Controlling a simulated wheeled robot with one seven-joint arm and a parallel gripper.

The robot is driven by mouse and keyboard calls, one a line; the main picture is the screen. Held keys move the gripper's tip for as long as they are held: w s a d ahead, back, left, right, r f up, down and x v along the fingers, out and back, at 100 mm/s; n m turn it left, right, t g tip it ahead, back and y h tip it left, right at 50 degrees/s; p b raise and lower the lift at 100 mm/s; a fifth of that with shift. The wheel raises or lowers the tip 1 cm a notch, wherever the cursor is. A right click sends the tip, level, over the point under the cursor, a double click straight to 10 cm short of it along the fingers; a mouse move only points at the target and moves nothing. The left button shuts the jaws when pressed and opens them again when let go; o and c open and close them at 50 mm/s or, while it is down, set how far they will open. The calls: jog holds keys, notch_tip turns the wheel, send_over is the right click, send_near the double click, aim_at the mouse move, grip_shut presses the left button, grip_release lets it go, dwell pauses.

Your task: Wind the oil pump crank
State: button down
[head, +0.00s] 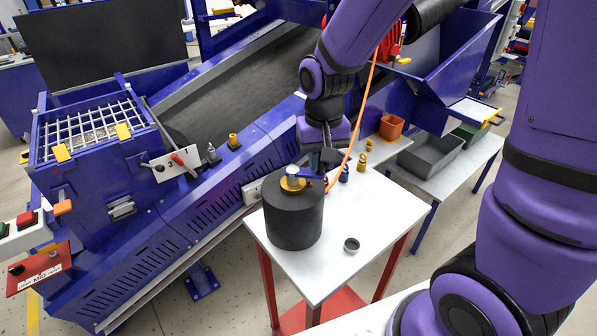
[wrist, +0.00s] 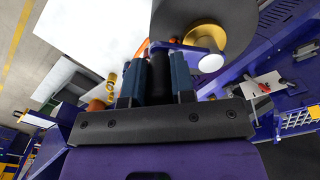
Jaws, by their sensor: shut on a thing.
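The oil pump is a dark grey drum (head: 293,222) standing on a white-topped table with red legs. A brass hub (head: 292,183) sits on its top, and a short blue crank arm (head: 312,180) reaches right from it. My gripper (head: 325,163) is over the drum's right edge, pointing down. In the wrist view its two fingers (wrist: 160,75) are closed on the dark upright crank handle (wrist: 160,58). The handle is mostly hidden in the head view.
A small grey cup (head: 351,244) stands on the table (head: 330,275), right of the drum. Small brass (head: 362,161) and blue fittings stand behind. An orange cable hangs beside my gripper. The blue conveyor frame (head: 190,195) is close on the left. The table's front is clear.

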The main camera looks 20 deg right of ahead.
jog(key=shift+s+a+r, duration=0.15)
jog(key=shift+s+a, duration=0.4)
jog(key=shift+a, duration=0.2)
jog(key=shift+s+a, duration=0.55)
jog(key=shift+a, duration=0.3)
jog(key=shift+s+a, duration=0.2)
jog(key=shift+a, duration=0.8)
jog(key=shift+a, duration=0.1)
